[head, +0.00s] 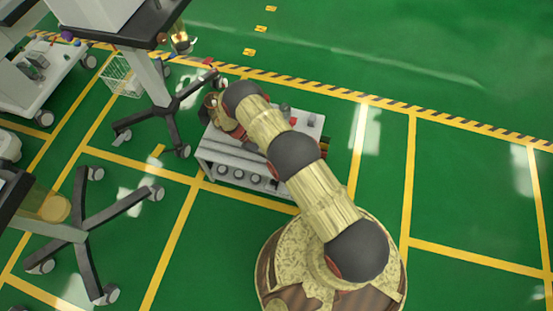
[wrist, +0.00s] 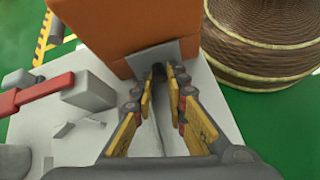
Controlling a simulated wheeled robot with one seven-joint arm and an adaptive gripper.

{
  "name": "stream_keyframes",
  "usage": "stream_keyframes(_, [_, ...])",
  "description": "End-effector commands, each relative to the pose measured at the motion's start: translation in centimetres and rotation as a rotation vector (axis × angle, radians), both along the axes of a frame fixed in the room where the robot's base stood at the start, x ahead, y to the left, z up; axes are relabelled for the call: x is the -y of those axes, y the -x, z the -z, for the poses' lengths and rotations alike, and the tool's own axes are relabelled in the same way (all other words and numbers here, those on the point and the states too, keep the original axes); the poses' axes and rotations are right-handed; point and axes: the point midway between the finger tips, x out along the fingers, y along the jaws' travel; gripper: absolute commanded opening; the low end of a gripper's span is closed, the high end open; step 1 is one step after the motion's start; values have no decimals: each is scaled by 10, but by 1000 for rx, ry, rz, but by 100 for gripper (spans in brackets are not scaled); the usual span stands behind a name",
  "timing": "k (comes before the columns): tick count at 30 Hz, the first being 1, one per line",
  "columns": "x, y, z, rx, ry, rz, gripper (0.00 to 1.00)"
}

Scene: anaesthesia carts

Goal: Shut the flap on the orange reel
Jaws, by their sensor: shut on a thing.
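The orange body of the reel (wrist: 125,27) stands at the top of the wrist view, on a pale worktop. A thin grey flap (wrist: 142,59) juts from its lower edge. My gripper (wrist: 160,76) points at the orange body with its fingertips close together at the grey flap. It is shut on what looks like this flap; the contact itself is partly hidden between the fingers. In the head view my arm covers most of the work area, and the reel cannot be made out clearly.
A red bar (wrist: 36,93) with grey blocks (wrist: 90,92) lies left of my gripper. A brown ribbed round thing (wrist: 260,35) stands at the right. In the head view, a low grey cart (head: 235,158) stands beside a wheeled stand (head: 168,108). Green floor at the right is clear.

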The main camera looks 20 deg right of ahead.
Motion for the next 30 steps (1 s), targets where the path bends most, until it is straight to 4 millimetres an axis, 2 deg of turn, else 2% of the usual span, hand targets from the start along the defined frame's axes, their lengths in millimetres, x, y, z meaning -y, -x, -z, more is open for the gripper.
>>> stream_keyframes(1, [-1, 6, 5, -10, 2, 5, 0])
stream_keyframes(13, [-1, 7, 5, -16, 7, 5, 0])
stream_keyframes(14, [-1, 7, 5, -16, 7, 5, 16])
stream_keyframes(17, [-1, 7, 5, -16, 7, 4, 21])
stream_keyframes(30, [0, 3, 2, -11, 7, 2, 21])
